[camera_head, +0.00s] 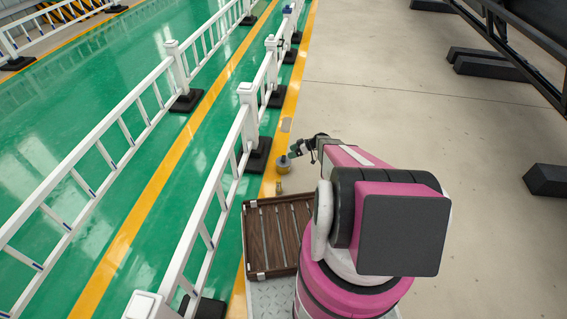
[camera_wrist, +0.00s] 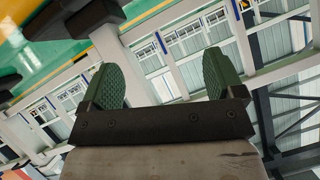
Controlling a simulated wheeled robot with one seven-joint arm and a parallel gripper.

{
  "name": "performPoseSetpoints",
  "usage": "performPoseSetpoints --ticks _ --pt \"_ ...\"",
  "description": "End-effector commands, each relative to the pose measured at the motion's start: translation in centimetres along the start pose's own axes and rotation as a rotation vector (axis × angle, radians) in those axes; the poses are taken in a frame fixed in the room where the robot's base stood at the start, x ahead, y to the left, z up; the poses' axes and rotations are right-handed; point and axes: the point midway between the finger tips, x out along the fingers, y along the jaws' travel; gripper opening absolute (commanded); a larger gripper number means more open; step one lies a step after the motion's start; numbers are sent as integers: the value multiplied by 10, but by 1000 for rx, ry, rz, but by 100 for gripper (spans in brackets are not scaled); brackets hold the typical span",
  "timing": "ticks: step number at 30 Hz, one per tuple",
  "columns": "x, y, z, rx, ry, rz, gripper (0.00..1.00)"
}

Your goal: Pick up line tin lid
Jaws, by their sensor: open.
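A small round tin (camera_head: 283,167), yellowish below with a grey-blue top, stands on the yellow floor line in the head view. A flat greyish patch (camera_head: 286,125) lies on the line beyond it. The views do not show clearly which of these is the line tin lid. My gripper (camera_head: 295,151) is close above and right of the tin in the picture; contact cannot be told. In the wrist view, its two green fingers (camera_wrist: 160,85) are spread apart with nothing between them. That view shows building structure and railings, with no lid in sight.
A brown slatted wooden tray (camera_head: 248,240) is beside my base, with a small brass-coloured item (camera_head: 279,187) just beyond it. White railings (camera_head: 248,95) on black feet run along the left. Grey floor (camera_head: 400,110) on the right is mostly clear. Dark blocks (camera_head: 545,180) stand far right.

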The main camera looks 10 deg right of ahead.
Motion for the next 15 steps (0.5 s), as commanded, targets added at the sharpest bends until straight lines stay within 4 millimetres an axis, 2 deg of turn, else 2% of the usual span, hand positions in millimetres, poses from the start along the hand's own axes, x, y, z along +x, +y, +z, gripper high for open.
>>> performPoseSetpoints --ticks 1,3,6,10,15 --pt "7 32 22 -51 55 14 87" --pt "11 54 39 -127 119 39 87" --pt "14 74 58 -206 184 74 87" --pt "16 86 70 -263 226 104 87" --pt "27 88 69 -280 236 112 87"
